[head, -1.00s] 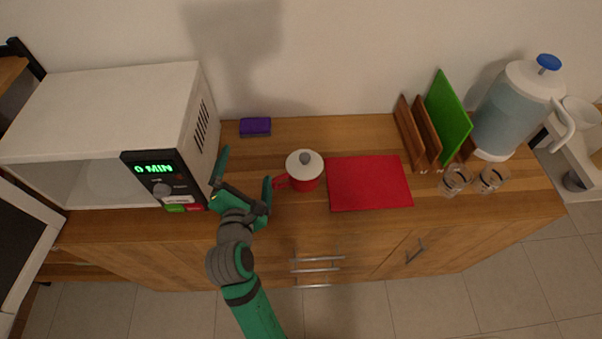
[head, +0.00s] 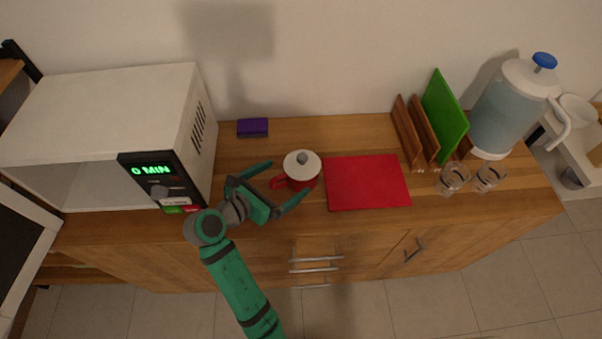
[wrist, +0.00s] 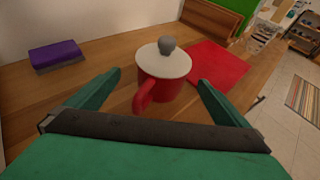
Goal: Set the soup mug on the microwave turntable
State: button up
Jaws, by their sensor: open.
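The soup mug (head: 303,173) is red with a white lid and grey knob. It stands upright on the wooden counter, left of a red mat. In the wrist view the mug (wrist: 164,76) is ahead between my fingers, its red handle toward me. My gripper (head: 290,180) is open, its fingers spread toward the mug's handle side; I cannot tell if they touch it. In the wrist view my gripper (wrist: 160,90) has nothing held between its fingers. The white microwave (head: 110,95) is at the left with its front open, showing "0 MIN". The turntable inside is not clearly visible.
A red mat (head: 367,183) lies right of the mug. A purple sponge (head: 252,127) is near the wall. A rack with a green board (head: 445,115), two glasses (head: 453,179) and a water dispenser (head: 510,110) stand at the right. Counter between microwave and mug is mostly clear.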

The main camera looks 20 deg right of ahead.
aim_at(301, 170)
jog(key=x, duration=0.2)
jog(key=shift+w+d+f, duration=0.1)
jog(key=shift+w+d, duration=0.1)
jog(key=shift+d, duration=0.1)
jog(key=shift+s+x, duration=0.1)
jog(key=shift+x, duration=1.2)
jog(key=shift+s+x, duration=0.15)
jog(key=shift+x, duration=1.2)
jog(key=shift+d, duration=0.15)
jog(key=c, duration=1.7)
